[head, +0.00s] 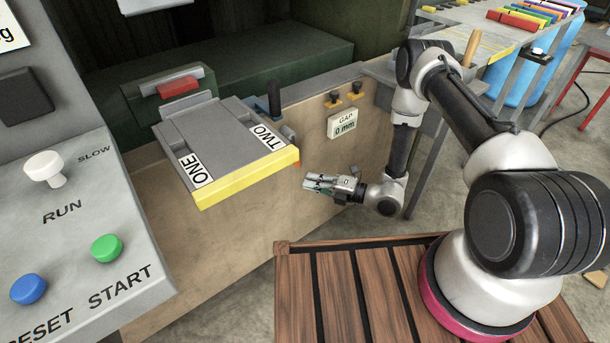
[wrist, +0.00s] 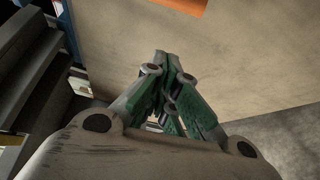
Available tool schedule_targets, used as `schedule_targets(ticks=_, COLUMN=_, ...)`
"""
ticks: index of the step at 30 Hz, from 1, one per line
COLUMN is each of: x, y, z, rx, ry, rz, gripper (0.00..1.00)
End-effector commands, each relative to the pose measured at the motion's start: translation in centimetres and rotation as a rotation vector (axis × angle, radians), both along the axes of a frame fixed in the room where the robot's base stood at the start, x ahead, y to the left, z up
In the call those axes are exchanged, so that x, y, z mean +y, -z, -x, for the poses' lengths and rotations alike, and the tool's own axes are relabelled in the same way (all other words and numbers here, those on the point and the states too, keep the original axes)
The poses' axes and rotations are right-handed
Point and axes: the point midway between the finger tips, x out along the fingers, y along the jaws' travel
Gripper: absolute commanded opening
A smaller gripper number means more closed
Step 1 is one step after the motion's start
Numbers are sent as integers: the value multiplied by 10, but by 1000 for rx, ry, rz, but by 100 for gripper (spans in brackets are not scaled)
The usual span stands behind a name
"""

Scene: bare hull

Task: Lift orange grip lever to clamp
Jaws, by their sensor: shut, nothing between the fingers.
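My gripper (head: 318,184) is shut and empty, pointing left in front of the tan panel, below and to the right of the yellow-edged plate. In the wrist view its closed green-sided fingers (wrist: 162,62) point at the bare panel. An orange piece (wrist: 186,4) shows at the top edge of the wrist view, cut off and apart from the fingers.
The grey plate (head: 215,140) marked ONE and TWO juts out above left of my gripper. A black upright handle (head: 274,98) stands behind it. A slatted wooden platform (head: 340,290) lies below.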

Motion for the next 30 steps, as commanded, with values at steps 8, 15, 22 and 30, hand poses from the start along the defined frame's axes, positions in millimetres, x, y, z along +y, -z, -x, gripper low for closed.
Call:
schedule_targets(ticks=8, x=50, y=4, z=-22, rx=-4, ry=-5, rz=2, gripper=0)
schedule_targets(ticks=15, x=73, y=4, z=-48, rx=-5, ry=3, rz=2, gripper=0)
schedule_targets(ticks=22, x=56, y=1, z=-64, rx=-3, ry=-1, rz=3, gripper=0)
schedule_targets(ticks=30, x=53, y=1, z=-67, rx=-2, ry=-2, rz=2, gripper=0)
